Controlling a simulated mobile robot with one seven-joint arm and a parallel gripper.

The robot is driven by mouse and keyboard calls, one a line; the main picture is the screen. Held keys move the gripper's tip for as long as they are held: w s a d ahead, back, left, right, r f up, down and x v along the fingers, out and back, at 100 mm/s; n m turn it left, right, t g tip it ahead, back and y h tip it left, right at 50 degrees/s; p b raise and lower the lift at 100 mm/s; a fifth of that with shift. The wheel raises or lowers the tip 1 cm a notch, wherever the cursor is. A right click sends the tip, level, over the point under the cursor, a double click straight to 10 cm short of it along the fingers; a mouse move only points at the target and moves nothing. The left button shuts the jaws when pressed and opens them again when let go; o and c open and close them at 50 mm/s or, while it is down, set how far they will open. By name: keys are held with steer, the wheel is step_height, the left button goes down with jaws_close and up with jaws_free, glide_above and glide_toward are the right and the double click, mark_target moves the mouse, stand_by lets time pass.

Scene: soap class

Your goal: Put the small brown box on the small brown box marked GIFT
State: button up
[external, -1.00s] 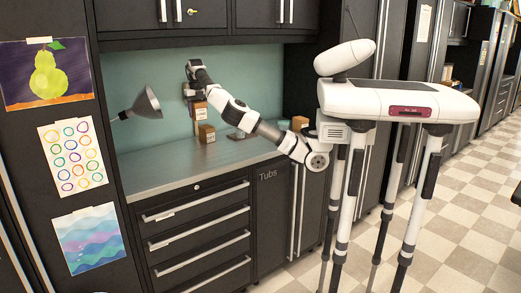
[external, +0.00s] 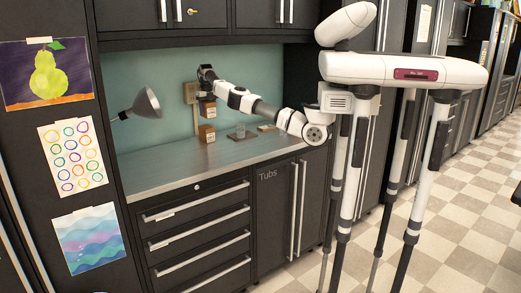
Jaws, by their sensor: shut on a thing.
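My gripper (external: 207,97) is over the back of the counter, pointing down and shut on a small brown box (external: 208,111). The held box is upright in the air. Another small brown box (external: 206,133) stands on the counter just below it, nearly in line in this view. A narrow gap shows between the two boxes. Any GIFT lettering is too small to read, and I cannot tell the exact alignment in depth.
The grey counter (external: 165,176) has free room at the front and left. A small dark item (external: 240,132) stands right of the lower box. A flat brownish item (external: 267,127) lies farther right. A lamp (external: 146,103) juts in at left, and cabinets (external: 215,18) hang above.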

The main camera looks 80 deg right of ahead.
mark_target(208, 101)
steer(key=shift+f+p, duration=0.65)
steer(key=shift+f, duration=2.4)
steer(key=shift+f, duration=0.1)
steer(key=o, duration=1.1)
steer(key=shift+f, duration=0.1)
steer(key=shift+c, duration=0.2)
step_height(208, 101, up, 12)
steer(key=shift+r+b, duration=0.2)
steer(key=shift+b, duration=0.45)
